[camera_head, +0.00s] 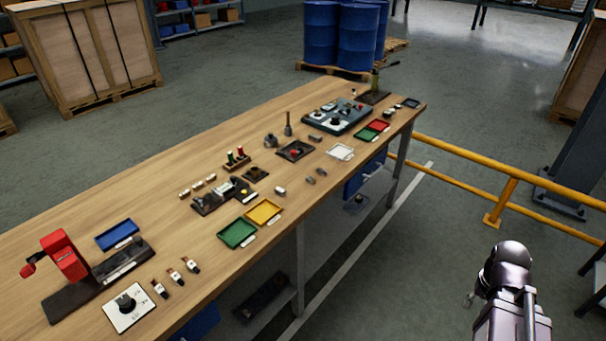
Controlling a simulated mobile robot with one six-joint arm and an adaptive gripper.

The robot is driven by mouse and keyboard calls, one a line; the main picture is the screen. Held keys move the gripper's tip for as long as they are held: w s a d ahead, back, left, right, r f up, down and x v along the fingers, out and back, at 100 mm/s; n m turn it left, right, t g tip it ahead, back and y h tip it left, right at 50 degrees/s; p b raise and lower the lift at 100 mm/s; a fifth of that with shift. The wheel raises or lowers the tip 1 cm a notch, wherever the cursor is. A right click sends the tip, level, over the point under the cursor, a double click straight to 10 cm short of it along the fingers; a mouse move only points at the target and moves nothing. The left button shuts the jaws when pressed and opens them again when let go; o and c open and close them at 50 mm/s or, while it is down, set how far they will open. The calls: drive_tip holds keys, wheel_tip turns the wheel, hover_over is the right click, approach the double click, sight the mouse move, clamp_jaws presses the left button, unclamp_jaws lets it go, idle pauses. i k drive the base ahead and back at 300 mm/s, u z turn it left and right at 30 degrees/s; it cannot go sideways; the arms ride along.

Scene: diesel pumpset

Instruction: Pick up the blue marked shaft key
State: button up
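I cannot make out a blue mark on any shaft key at this size. Small pieces that could be keys lie on the wooden workbench (150,205): a row of dark pieces with pale ends (175,277) at the near left, a row of small tan blocks (197,187) at mid-table, and a few small grey pieces (311,180) right of the yellow tray. Part of my dark metal arm stands at the lower right, off the bench's right side and apart from everything on it. I cannot make out gripper fingers in this view.
A red hand press (64,256), blue tray (117,234), green tray (238,232), yellow tray (263,211) and white tray (340,152) stand on the bench. Dark fixtures (223,194) fill mid-table. A yellow rail (508,190) runs right of the bench. The bench's left side is mostly bare.

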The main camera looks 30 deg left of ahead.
sight(319, 170)
drive_tip(key=u, duration=1.15)
drive_tip(key=i, duration=1)
drive_tip(key=z, duration=0.05)
